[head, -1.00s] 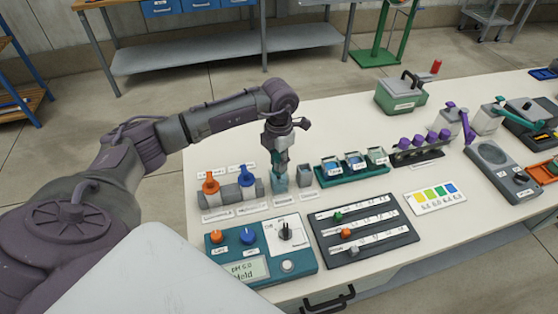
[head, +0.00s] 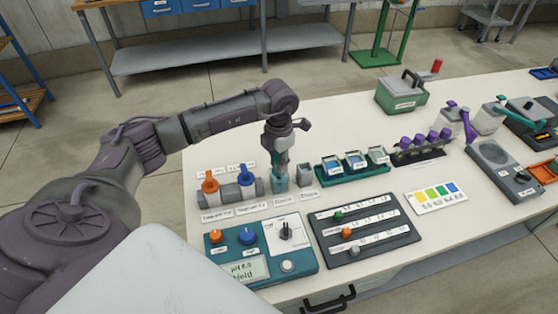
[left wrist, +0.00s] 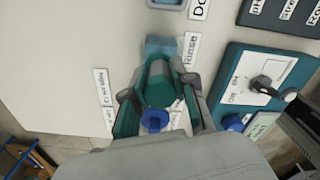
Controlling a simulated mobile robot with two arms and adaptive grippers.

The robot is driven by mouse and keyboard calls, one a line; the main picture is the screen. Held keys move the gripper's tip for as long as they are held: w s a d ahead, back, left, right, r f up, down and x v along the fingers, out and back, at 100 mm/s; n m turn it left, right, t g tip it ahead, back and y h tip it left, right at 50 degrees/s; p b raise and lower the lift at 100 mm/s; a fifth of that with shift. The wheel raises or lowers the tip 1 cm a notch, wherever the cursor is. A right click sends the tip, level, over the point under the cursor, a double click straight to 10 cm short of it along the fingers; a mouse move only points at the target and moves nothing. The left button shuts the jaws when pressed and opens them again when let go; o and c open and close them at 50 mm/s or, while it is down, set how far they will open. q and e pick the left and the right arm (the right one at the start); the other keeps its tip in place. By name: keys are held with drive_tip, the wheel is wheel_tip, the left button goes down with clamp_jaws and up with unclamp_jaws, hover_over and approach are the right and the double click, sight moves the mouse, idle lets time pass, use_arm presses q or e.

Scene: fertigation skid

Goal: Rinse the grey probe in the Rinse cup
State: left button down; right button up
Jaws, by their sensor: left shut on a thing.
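My left gripper (head: 279,160) points down over the light-blue translucent Rinse cup (head: 279,184). It is shut on the slim grey probe, mostly hidden by the fingers. Its lower end meets the cup in the head view; how deep it sits inside I cannot tell. My right gripper is not in view.
An orange-capped probe (head: 210,182) and a blue-capped one (head: 246,177) stand left of the cup. The meter (head: 262,250) and slider panel (head: 360,236) lie in front.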

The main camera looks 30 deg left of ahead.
use_arm(q)
drive_tip(key=shift+r, duration=0.1)
drive_tip(key=shift+r+p, duration=2.75)
drive_tip(key=shift+r, duration=1.5)
